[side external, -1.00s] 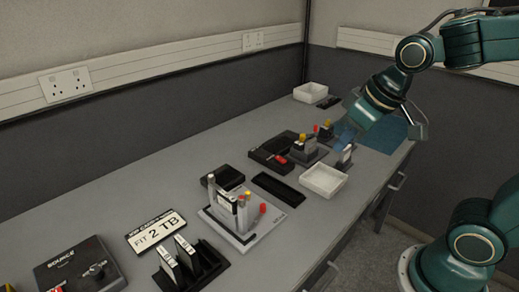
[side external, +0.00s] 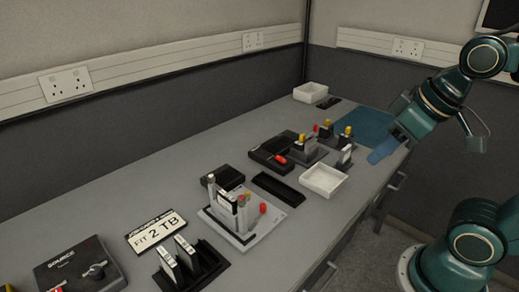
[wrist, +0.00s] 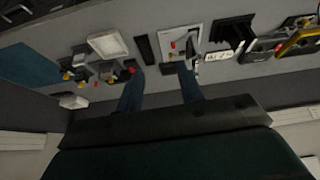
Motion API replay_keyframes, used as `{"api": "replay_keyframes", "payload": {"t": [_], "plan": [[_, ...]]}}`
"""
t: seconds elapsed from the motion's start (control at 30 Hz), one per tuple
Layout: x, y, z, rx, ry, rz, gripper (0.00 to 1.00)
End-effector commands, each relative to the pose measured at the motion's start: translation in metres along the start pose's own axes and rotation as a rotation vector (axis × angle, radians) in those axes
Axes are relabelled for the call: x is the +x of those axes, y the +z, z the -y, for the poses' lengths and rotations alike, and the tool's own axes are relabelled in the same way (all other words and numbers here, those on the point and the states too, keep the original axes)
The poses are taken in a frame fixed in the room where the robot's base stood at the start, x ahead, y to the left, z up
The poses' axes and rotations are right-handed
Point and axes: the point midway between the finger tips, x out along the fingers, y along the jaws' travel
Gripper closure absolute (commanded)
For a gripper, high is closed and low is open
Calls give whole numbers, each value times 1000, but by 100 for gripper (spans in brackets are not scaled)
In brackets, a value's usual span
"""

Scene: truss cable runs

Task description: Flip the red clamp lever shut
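Several red-tipped parts show, and I cannot tell for sure which is the clamp lever. One red tip (side external: 263,208) stands on a pale grey plate (side external: 240,238) beside upright posts and a yellow tip. Another red lever (side external: 281,159) lies low at a black block. A third red tip (side external: 316,128) is on the dark fixture (side external: 308,153) behind it, near yellow tips.
A white tray (side external: 324,179) and a black tray (side external: 278,188) lie between the plate and the fixture. A blue mat (side external: 366,126) covers the far bench end. A "FIT 2 TB" sign (side external: 157,231), black rack (side external: 207,258) and SOURCE box (side external: 80,266) stand nearer.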

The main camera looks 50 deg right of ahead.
Motion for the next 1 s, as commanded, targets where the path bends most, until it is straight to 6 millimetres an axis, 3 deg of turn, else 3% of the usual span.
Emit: {"api": "replay_keyframes", "payload": {"t": [0.47, 1.0], "plan": [[42, -60, 3, -323, -83, 93, 62], [130, -118, -5, -711, -270, 140, 62]]}}
